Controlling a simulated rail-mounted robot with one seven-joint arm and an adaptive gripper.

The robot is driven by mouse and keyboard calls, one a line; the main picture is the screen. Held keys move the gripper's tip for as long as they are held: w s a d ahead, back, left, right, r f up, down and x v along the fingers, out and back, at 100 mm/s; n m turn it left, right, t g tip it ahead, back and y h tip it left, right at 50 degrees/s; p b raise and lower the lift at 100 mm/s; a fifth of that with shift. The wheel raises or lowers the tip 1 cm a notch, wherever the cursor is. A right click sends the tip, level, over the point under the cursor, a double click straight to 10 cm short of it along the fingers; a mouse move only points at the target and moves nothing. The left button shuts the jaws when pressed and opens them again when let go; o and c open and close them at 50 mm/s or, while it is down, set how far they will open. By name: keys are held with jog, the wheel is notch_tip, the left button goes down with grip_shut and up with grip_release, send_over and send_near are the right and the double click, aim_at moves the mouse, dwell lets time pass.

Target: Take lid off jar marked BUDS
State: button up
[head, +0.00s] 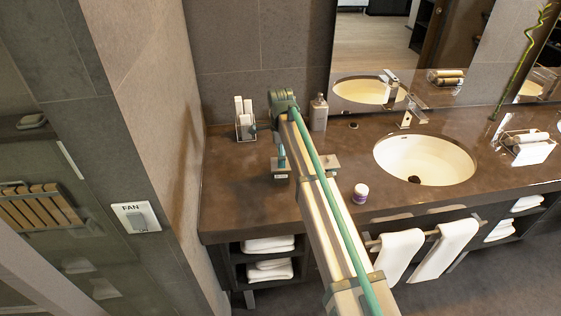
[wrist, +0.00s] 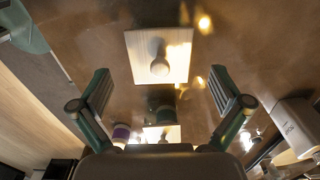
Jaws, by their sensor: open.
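Two squat jars with square pale lids and round knobs stand on the brown counter. In the wrist view one square lid (wrist: 174,68) lies ahead, between and beyond my fingertips. The other lid (wrist: 172,131) shows lower down, partly hidden by my gripper's base. In the head view the right jar (head: 328,162) shows beside my arm, and the left jar (head: 280,176) is partly covered. I cannot read BUDS on either. My gripper (wrist: 163,85) is open and empty above the jars, its fingers spread either side of the lids and apart from them.
A small white and purple pot (head: 361,191) stands near the front edge. A soap bottle (head: 319,113) and a holder with white items (head: 244,122) are at the back. The sink (head: 424,161) is to the right. The counter's left part is clear.

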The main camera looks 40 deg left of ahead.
jog(key=shift+f, duration=1)
jog(key=shift+s+d, duration=0.1)
jog(key=c, duration=1.9)
grip_shut()
